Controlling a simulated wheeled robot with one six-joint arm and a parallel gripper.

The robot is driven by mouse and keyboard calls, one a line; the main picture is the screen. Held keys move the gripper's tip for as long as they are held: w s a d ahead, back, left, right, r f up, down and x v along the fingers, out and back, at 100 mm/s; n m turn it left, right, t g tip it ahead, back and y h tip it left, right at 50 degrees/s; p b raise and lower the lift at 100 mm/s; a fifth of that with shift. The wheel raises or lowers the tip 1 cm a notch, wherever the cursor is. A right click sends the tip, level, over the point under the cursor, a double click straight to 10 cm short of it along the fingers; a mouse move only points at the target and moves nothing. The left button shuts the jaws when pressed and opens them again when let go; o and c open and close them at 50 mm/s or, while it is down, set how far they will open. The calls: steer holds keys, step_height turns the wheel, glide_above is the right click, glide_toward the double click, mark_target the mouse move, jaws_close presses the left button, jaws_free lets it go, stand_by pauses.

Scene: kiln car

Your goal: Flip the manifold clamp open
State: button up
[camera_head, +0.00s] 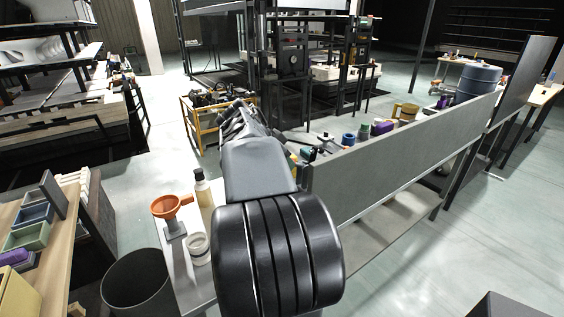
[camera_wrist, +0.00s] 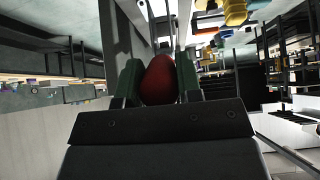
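In the wrist view, my gripper (camera_wrist: 160,72) has two dark green fingers, one on each side of a red rounded part (camera_wrist: 160,80). The red part fills the space between the fingers, and no gap shows on either side. It looks like a handle grip, but the rest of what it belongs to is hidden. I cannot make out the manifold clamp's body or whether it is open or closed. In the head view, my own arm covers the middle and hides the gripper's fingers and the red part.
An orange funnel (camera_head: 167,208), a bottle (camera_head: 202,188) and a pale ring-shaped item (camera_head: 198,248) stand left of my arm. A grey panel (camera_head: 400,140) runs along the right, with several small items behind it. A dark bin (camera_head: 137,284) stands at lower left.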

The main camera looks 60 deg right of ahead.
steer(key=o, duration=0.4)
steer(key=v, duration=1.3)
steer(key=shift+a+r+p, duration=0.2)
steer(key=shift+r+p, duration=0.1)
steer(key=shift+p, duration=0.15)
